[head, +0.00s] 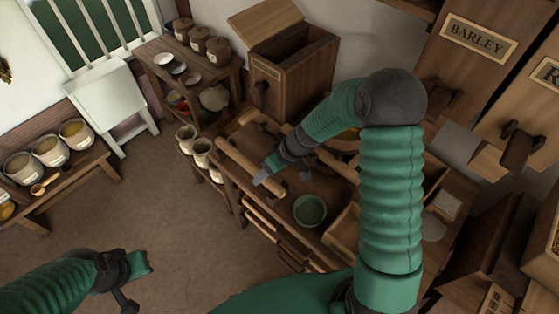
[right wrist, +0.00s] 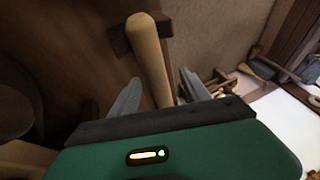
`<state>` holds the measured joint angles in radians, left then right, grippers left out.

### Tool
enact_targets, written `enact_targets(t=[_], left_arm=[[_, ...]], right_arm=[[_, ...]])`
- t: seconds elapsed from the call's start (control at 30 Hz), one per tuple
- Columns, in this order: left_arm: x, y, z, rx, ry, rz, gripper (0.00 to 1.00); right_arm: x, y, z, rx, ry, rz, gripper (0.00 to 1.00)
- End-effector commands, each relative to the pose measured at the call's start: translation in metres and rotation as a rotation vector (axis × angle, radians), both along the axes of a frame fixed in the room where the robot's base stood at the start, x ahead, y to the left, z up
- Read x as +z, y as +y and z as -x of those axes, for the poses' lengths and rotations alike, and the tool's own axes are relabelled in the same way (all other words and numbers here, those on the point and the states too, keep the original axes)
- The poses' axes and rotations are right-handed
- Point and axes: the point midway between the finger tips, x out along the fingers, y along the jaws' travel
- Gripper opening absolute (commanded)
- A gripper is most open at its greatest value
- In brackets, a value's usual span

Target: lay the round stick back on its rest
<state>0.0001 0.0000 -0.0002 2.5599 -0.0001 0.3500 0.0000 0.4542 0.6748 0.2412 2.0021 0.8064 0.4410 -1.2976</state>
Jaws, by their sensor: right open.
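A pale round stick (head: 240,158) lies slantwise along the near left edge of the wooden bench in the head view. My right gripper (head: 281,178) is at its lower right end. In the right wrist view the stick (right wrist: 150,55) runs between my two open fingers, with a gap on each side. A dark wooden block (right wrist: 120,42) sits by the stick's far end; it may be the rest, and I cannot tell whether the stick is seated on it. My left gripper (head: 130,270) hangs over the floor at lower left, far from the stick; its fingers are unclear.
A green bowl (head: 310,210) stands on the bench beside my right gripper. A lidded wooden box (head: 290,65) is behind. Pale jars (head: 187,138) stand at the bench's left. A low bench (head: 70,175) with full tubs is at far left. The floor (head: 160,220) between is clear.

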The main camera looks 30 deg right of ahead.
Motion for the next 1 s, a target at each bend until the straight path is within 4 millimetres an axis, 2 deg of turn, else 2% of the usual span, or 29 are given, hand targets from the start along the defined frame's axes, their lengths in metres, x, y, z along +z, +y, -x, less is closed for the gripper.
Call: enact_targets(t=[0.3, 0.5, 0.63, 0.83, 0.93, 1.0], left_arm=[[0.01, 0.0, 0.0, 0.0, 0.0, 0.0, 0.0], [0.013, 0.0, 0.0, 0.0, 0.0, 0.0, 0.0], [0.013, 0.0, 0.0, 0.0, 0.0, 0.0, 0.0], [0.015, 0.0, 0.0, 0.0, 0.0, 0.0, 0.0], [0.022, 0.0, 0.0, 0.0, 0.0, 0.0, 0.0], [0.029, 0.0, 0.0, 0.0, 0.0, 0.0, 0.0]], right_arm=[[0.08, -0.046, 0.022, -0.007, -0.004, -0.005, 0.55], [0.118, -0.065, 0.034, -0.007, -0.001, -0.007, 0.55], [0.129, -0.068, 0.038, -0.004, 0.001, -0.008, 0.55], [0.129, -0.066, 0.044, -0.01, 0.022, 0.003, 0.55], [0.127, -0.046, 0.067, -0.054, 0.1, 0.082, 0.55], [0.125, -0.031, 0.093, -0.113, 0.15, 0.173, 0.55]])
